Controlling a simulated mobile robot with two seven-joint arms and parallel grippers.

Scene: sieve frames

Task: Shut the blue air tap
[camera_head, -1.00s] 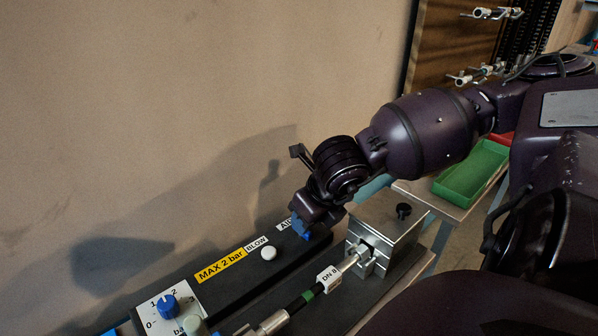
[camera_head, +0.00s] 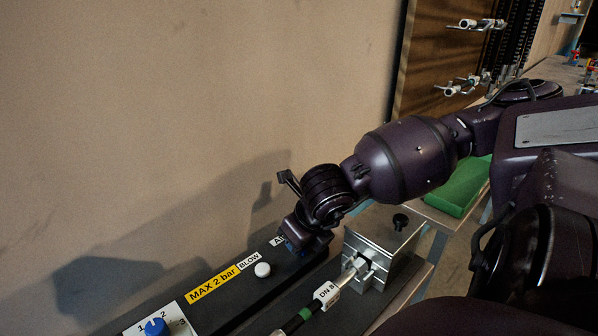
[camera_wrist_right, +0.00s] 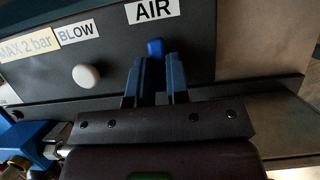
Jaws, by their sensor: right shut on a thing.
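The blue air tap (camera_wrist_right: 155,49) shows in the right wrist view as a small blue handle just below the white AIR label (camera_wrist_right: 152,10). My right gripper (camera_wrist_right: 155,66) has one finger on each side of the handle and is shut on it. In the head view my right arm comes in from the right, and the right gripper (camera_head: 300,238) is down at the far end of the black panel. There it hides most of the tap and part of the label. My left gripper is in neither view.
A white BLOW button (camera_head: 262,270), a yellow MAX 2 bar label (camera_head: 213,282) and a blue dial knob (camera_head: 155,327) are along the panel (camera_head: 235,302). A metal block (camera_head: 383,240) with a DN 8 hose stands beside it. A wall rises behind. A green tray (camera_head: 462,190) lies beyond.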

